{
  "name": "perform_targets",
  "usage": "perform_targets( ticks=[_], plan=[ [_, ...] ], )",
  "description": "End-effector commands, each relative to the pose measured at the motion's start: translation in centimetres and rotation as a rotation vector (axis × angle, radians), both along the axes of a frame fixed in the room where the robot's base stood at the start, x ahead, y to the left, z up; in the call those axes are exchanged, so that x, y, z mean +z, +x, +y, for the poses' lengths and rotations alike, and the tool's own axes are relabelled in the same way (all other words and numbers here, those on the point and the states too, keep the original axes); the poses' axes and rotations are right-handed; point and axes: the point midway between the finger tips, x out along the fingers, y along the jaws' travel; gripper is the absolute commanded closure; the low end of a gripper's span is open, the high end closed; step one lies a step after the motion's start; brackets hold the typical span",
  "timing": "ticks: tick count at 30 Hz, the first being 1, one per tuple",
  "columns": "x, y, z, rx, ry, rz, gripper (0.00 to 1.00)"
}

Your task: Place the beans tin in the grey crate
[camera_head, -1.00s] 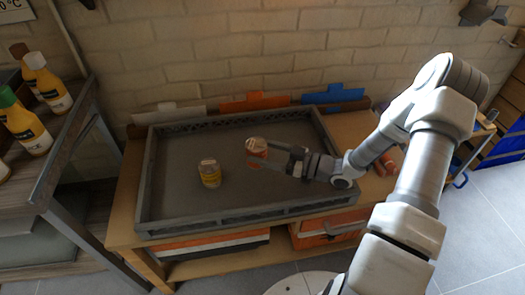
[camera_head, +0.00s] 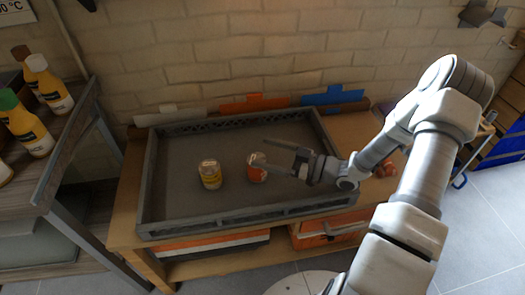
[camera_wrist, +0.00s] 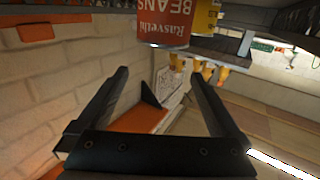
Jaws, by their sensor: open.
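The beans tin (camera_head: 257,168), orange-red with a pale lid, stands upright inside the grey crate (camera_head: 160,190). In the wrist view the tin (camera_wrist: 165,28) shows upside down at the top edge, with BEANS on its label. My gripper (camera_head: 274,157) is open, its two fingers apart and reaching over the crate from the right. In the wrist view the space between my fingers (camera_wrist: 165,85) is empty, and the tin is beyond the fingertips. In the head view one finger lies close to the tin; whether they touch I cannot tell.
A yellow tin (camera_head: 210,174) stands in the crate just left of the beans tin. The crate rests on a wooden bench (camera_head: 125,200) against a brick wall. A shelf with several yellow bottles (camera_head: 45,85) is at the left. Most of the crate floor is clear.

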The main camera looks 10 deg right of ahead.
Motion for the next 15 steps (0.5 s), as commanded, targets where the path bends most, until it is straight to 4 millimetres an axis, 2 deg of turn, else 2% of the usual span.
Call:
perform_targets(
  ticks=[3, 7, 15],
  plan=[
    [0.2, -1.2, -2.2, -0.004, 0.0, 0.001, 0.0],
    [0.1, -2.3, -3.8, -0.003, 0.001, 0.001, 0.0],
    [0.0, -3.1, -5.1, 0.0, 0.001, -0.001, 0.0]
  ],
)
